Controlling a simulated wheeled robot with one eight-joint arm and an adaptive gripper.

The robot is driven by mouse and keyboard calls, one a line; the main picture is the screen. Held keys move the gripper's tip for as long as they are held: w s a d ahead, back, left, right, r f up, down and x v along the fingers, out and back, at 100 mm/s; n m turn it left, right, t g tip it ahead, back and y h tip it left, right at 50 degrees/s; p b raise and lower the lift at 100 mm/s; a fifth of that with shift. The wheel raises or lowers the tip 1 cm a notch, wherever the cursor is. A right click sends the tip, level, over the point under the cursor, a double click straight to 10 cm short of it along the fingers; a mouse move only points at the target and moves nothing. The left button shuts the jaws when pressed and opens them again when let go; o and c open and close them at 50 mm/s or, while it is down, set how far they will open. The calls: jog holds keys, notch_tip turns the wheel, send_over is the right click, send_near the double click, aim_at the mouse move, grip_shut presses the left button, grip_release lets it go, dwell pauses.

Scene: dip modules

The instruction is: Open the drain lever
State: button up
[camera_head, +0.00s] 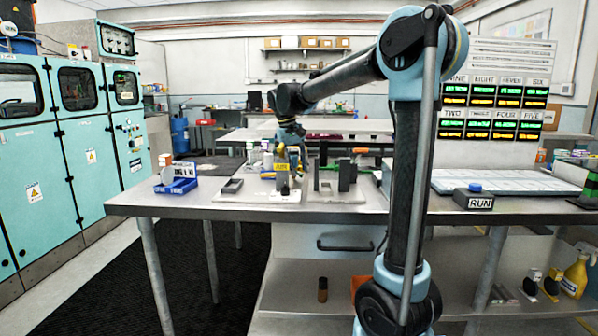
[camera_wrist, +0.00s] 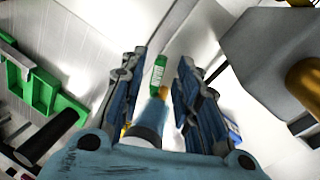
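In the wrist view, my gripper (camera_wrist: 162,60) has its two blue-and-dark fingers spread apart. A small green labelled piece (camera_wrist: 158,72) shows in the gap between them; its lettering is too blurred to read for sure. I cannot tell whether it is the drain lever. Neither finger visibly presses on it. In the head view, my gripper (camera_head: 291,148) points down over the worktable, just above a yellow-labelled part (camera_head: 281,168) on a pale module plate. The drain lever cannot be made out clearly in the head view.
In the wrist view, a green bracket (camera_wrist: 38,88) lies left and a large grey block (camera_wrist: 250,50) right. In the head view, a blue tray (camera_head: 177,186) stands at the table's left. A RUN box (camera_head: 474,200) and white panel (camera_head: 500,183) are right. The front left tabletop is clear.

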jog(key=shift+d+f, duration=0.1)
jog(key=shift+f, duration=0.4)
grip_shut()
